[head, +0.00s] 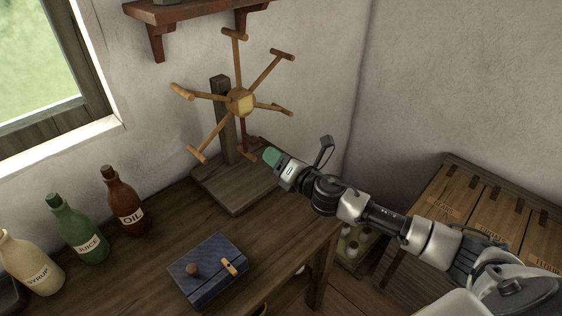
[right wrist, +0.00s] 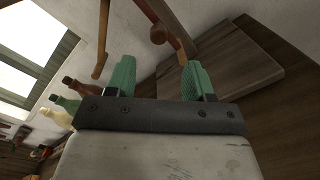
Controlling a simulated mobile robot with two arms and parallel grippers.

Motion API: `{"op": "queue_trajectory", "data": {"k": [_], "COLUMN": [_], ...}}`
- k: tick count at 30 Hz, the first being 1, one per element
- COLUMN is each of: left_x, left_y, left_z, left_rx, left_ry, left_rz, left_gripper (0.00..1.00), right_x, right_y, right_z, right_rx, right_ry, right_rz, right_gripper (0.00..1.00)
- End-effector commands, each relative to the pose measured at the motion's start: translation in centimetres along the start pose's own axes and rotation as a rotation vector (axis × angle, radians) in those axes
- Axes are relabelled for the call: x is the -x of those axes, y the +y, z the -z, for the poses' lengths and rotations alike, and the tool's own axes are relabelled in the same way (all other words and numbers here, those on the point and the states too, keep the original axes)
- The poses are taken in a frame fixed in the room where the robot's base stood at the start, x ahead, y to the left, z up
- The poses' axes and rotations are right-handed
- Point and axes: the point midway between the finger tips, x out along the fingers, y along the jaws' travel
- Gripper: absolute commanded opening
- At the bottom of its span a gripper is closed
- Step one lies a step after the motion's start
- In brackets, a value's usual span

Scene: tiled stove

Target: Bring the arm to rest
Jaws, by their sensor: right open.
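My right arm reaches in from the lower right of the head view. Its gripper (head: 271,156) hangs over the wooden base at the back of the table, just below and right of a spoked wooden wheel (head: 240,102) on a post. In the right wrist view the two green fingertips (right wrist: 158,82) stand wide apart with nothing between them. Part of the wheel and its wooden base (right wrist: 230,60) show beyond the fingers. Whether the gripper touches the base or the wheel cannot be told. My left gripper is not in view.
Bottles labelled syrup (head: 28,262), juice (head: 76,230) and oil (head: 123,203) stand at the table's left. A blue box (head: 207,272) lies near the front. A wall shelf (head: 190,10) is above the wheel. A wooden cabinet (head: 480,205) stands at the right.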

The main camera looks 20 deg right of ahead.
Motion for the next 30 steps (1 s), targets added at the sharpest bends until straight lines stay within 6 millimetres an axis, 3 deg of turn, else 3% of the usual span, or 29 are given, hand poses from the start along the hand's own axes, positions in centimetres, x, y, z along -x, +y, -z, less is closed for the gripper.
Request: {"op": "queue_trajectory", "data": {"k": [5, 21, 23, 26, 30], "left_x": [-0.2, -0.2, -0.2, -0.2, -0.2], "left_y": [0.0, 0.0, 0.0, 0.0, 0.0], "left_z": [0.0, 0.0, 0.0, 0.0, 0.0], "left_rx": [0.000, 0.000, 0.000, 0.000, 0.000], "left_ry": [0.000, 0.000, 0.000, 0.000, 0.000], "left_rz": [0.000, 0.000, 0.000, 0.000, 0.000], "left_gripper": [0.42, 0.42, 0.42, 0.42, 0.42], "right_x": [1.1, 1.4, 1.9, 4.0, 9.8], "right_y": [0.0, 0.1, 0.2, 0.3, -0.7], "right_z": [0.0, 0.6, 1.6, 4.3, 9.1], "right_rx": [0.000, -0.045, -0.138, -0.426, -0.996], "right_ry": [-0.001, -0.006, -0.021, -0.075, -0.206], "right_rz": [0.000, 0.011, 0.038, 0.139, 0.416], "right_gripper": [0.53, 0.53, 0.53, 0.53, 0.53]}}
